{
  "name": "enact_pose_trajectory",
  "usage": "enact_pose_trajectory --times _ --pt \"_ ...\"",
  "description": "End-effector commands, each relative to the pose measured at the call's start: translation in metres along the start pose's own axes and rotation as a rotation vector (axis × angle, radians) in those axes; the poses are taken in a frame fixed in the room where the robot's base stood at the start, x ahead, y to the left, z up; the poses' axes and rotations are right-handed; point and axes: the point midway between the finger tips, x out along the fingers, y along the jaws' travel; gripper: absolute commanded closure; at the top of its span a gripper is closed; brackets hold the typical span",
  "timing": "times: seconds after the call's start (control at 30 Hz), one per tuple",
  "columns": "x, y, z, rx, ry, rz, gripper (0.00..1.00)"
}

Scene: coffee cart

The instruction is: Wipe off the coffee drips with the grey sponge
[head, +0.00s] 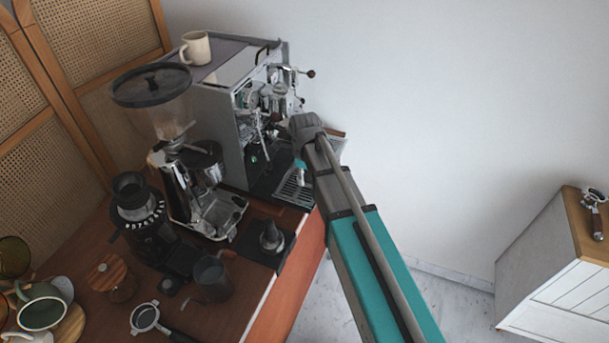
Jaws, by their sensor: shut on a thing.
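The espresso machine (218,125) stands at the back of the wooden cart, against the wall. Its slatted drip tray (290,192) shows in part at the front right, beside my forearm. My arm reaches up from the lower right, and its grey wrist is in front of the machine's right side. A small teal and white piece, likely of my wrist, shows above the tray. My gripper's fingers are hidden behind my own arm. I cannot make out the grey sponge. Coffee drips cannot be told apart at this size.
A grinder (172,187) and a smaller black grinder (140,215) stand left of the machine. A dark pitcher (211,279), a tamper (271,238) and a portafilter (144,318) are nearer. A cream mug (195,48) is on the machine. A white cabinet (550,265) stands right.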

Motion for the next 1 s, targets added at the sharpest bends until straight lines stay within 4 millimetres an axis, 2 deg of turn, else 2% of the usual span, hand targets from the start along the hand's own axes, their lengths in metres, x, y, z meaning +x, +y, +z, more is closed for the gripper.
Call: enact_pose_trajectory --times 0.53,1.0 --pt "0.005 -0.002 0.000 0.000 0.000 0.000 0.77" --pt "0.003 -0.030 0.001 0.000 0.000 0.000 0.77"
